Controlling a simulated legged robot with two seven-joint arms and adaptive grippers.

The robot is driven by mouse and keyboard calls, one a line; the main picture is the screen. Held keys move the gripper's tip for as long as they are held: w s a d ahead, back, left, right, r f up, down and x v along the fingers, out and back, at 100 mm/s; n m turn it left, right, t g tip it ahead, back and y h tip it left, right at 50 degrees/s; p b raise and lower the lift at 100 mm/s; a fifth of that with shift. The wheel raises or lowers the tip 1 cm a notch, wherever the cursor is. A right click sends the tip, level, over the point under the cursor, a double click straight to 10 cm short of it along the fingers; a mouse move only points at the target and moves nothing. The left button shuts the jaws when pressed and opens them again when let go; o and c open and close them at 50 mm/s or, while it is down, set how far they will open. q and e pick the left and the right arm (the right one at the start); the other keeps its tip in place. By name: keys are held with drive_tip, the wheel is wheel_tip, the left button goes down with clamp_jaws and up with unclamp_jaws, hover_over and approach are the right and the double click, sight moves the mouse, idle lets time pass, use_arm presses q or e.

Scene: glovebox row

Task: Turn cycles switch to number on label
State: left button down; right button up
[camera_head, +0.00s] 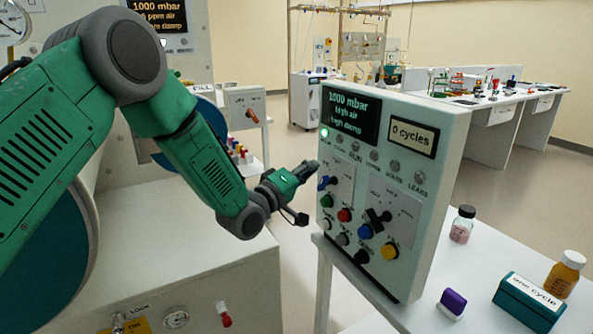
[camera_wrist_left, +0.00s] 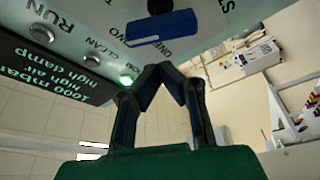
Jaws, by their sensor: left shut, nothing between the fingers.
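The control panel (camera_head: 393,180) stands upright on the white bench; its small display (camera_head: 413,138) reads "0 cycles". A blue-handled switch (camera_head: 326,183) is at its left side, and a black-handled switch (camera_head: 378,220) is lower right. In the left wrist view a blue handle (camera_wrist_left: 162,28) shows beside small lettering, only partly readable. A teal box (camera_head: 529,302) on the bench bears a label (camera_head: 534,290) reading "one cycle". My left gripper (camera_head: 304,192) is shut and empty, just left of the blue-handled switch; its fingertips (camera_wrist_left: 165,70) meet below the blue handle in the wrist view, apart from it.
Coloured buttons and knobs crowd the panel around the switches. A pink-filled vial (camera_head: 461,226), a purple block (camera_head: 452,302) and an amber bottle (camera_head: 565,274) stand on the bench at right. Open floor lies behind the panel.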

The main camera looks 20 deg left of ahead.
sight(323, 183)
use_arm(q)
drive_tip(key=shift+s+d+f, duration=0.6)
drive_tip(key=shift+s+d, duration=0.25)
drive_tip(key=shift+d, duration=0.05)
